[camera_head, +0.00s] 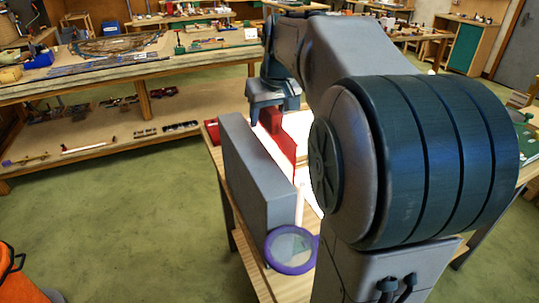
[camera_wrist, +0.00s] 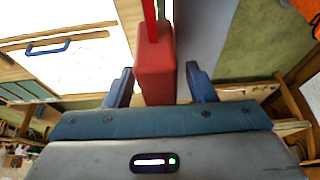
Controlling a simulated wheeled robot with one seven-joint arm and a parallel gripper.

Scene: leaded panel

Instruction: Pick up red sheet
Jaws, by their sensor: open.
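In the head view a red upright piece (camera_head: 281,139) stands beside a tall grey block, below my gripper (camera_head: 272,106). In the wrist view a thick red block (camera_wrist: 155,72) lies between the two blue fingers of my gripper (camera_wrist: 160,80), with gaps showing on both sides. A thin bright red strip (camera_wrist: 149,18) continues beyond the block. I cannot tell whether this strip is the red sheet seen edge-on. My gripper is open. My arm hides part of the table behind the red piece.
The grey block (camera_head: 257,180) rises close along the left of the red piece. A purple-rimmed glass disc (camera_head: 292,251) is at the near table end. A bright white panel (camera_wrist: 75,60) lies to the left in the wrist view. A workbench (camera_head: 110,68) stands at left across green floor.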

